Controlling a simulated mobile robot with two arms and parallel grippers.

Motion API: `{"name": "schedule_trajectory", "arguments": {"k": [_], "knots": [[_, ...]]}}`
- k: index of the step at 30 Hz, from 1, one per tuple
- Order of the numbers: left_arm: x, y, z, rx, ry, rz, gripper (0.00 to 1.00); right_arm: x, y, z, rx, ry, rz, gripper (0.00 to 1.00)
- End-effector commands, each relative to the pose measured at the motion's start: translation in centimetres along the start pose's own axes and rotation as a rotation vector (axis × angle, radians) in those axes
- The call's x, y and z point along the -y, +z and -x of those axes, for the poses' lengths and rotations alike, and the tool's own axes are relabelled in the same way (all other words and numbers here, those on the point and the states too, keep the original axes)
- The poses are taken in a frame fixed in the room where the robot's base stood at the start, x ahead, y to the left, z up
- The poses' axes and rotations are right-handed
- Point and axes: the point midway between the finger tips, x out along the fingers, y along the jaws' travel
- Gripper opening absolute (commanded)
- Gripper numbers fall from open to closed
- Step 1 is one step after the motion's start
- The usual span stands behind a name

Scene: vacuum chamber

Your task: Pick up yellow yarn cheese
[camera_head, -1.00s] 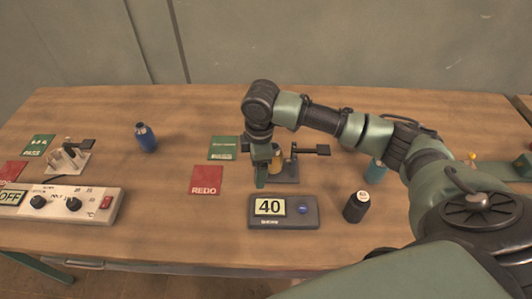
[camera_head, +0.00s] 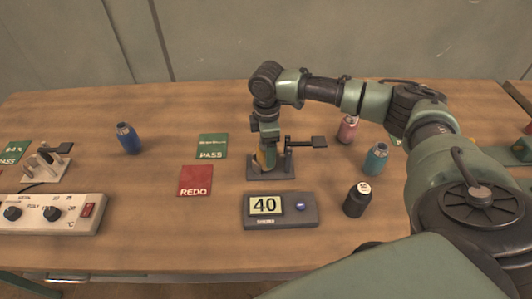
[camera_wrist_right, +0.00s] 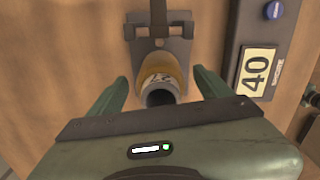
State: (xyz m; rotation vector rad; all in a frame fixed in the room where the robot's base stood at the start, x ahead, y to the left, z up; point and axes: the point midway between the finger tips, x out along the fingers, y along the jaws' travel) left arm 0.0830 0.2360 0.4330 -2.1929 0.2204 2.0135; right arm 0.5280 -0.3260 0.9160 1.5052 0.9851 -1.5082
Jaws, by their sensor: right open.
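The yellow yarn cheese (camera_wrist_right: 163,72), a short yellow package with a dark-centred tube end, stands at the grey stand with a black lever (camera_wrist_right: 160,28). In the head view the yellow cheese (camera_head: 268,158) is partly hidden behind my right gripper (camera_head: 262,150). In the right wrist view my right gripper (camera_wrist_right: 160,92) is open, with one finger on each side of the cheese and a visible gap on both sides. Nothing is held. My left gripper is not in view.
A display box reading 40 (camera_head: 280,210) is in front of the stand. A black bottle (camera_head: 357,199), teal bottle (camera_head: 376,159) and pink bottle (camera_head: 348,129) stand to the right. A red REDO card (camera_head: 196,181) and green PASS card (camera_head: 212,146) lie left.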

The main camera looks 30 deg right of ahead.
Motion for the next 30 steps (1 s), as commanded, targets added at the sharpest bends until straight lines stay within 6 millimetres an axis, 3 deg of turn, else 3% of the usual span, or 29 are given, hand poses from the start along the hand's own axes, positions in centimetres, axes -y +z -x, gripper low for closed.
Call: {"name": "schedule_trajectory", "arguments": {"k": [5, 12, 14, 21, 30], "knots": [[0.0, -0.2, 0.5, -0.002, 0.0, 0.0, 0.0, 0.0, 0.0, -1.9, -0.001, 0.0, 0.001, 0.79], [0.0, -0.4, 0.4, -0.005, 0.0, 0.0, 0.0, 0.0, -0.1, -2.2, -0.001, 0.001, 0.002, 0.79], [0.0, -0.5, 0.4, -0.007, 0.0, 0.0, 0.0, 0.0, -0.1, -2.2, -0.001, 0.001, 0.002, 0.68], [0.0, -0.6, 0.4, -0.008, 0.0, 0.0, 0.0, 0.0, -0.1, -2.1, -0.001, 0.001, 0.001, 0.03], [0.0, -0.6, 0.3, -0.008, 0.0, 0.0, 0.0, 0.0, -0.1, -1.8, -0.002, 0.002, 0.001, 0.03]]}}
